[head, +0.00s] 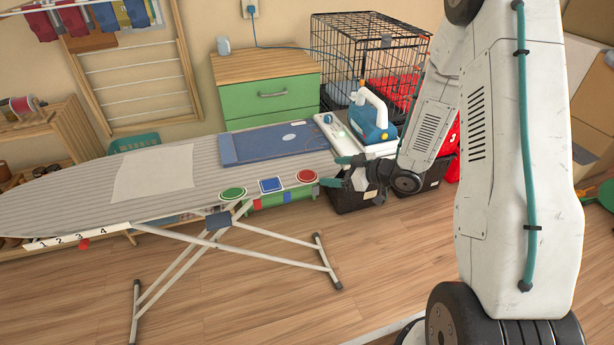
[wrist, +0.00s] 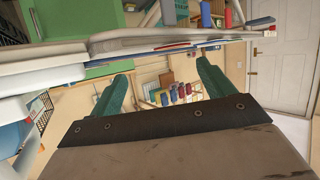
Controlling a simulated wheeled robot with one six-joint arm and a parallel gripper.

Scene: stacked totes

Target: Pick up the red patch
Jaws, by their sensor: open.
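The red patch (head: 307,176) is a round red disc with a pale rim. It lies at the right end of a row on the front edge of the ironing board (head: 60,195), beside a blue square patch (head: 271,185) and a green round patch (head: 233,193). My gripper (head: 330,171) is open and empty at the board's right end, its teal fingers close to the red patch; I cannot tell whether they touch it. In the wrist view my gripper (wrist: 164,70) has its fingers apart, and a thin red sliver, probably the patch edge-on, shows beyond them.
A blue folded cloth (head: 275,145) and a pale cloth (head: 153,174) lie on the board. A blue and white iron (head: 372,115) stands at its right end, near my arm. A green drawer cabinet (head: 268,100) and a wire crate (head: 350,50) stand behind. The wooden floor in front is open.

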